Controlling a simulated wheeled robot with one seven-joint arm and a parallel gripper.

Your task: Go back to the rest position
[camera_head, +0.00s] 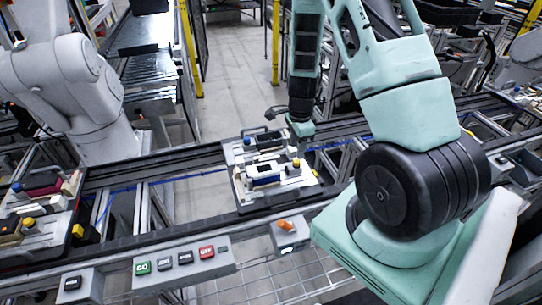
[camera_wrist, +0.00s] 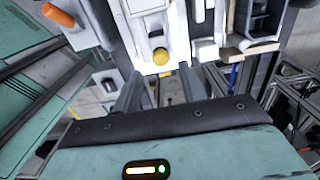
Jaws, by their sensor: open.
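My gripper (camera_wrist: 160,92) is open in the wrist view, its two grey fingers apart with nothing between them. The end of my arm hangs at the back right edge of the middle pallet fixture in the head view, and my fingertips cannot be made out there. The middle pallet fixture (camera_head: 243,190) sits on the conveyor rail and carries a dark block and a blue-and-white block. A yellow knob (camera_wrist: 160,57) on a pale fixture part lies just beyond the fingers in the wrist view. I cannot tell whether the fingers touch anything.
A second pallet fixture (camera_head: 62,236) stands at the left on the rail. A button panel (camera_head: 184,262) with GO and OFF buttons and an orange switch (camera_head: 286,225) are in front. A white robot arm (camera_head: 75,90) stands at the left. The floor aisle behind is clear.

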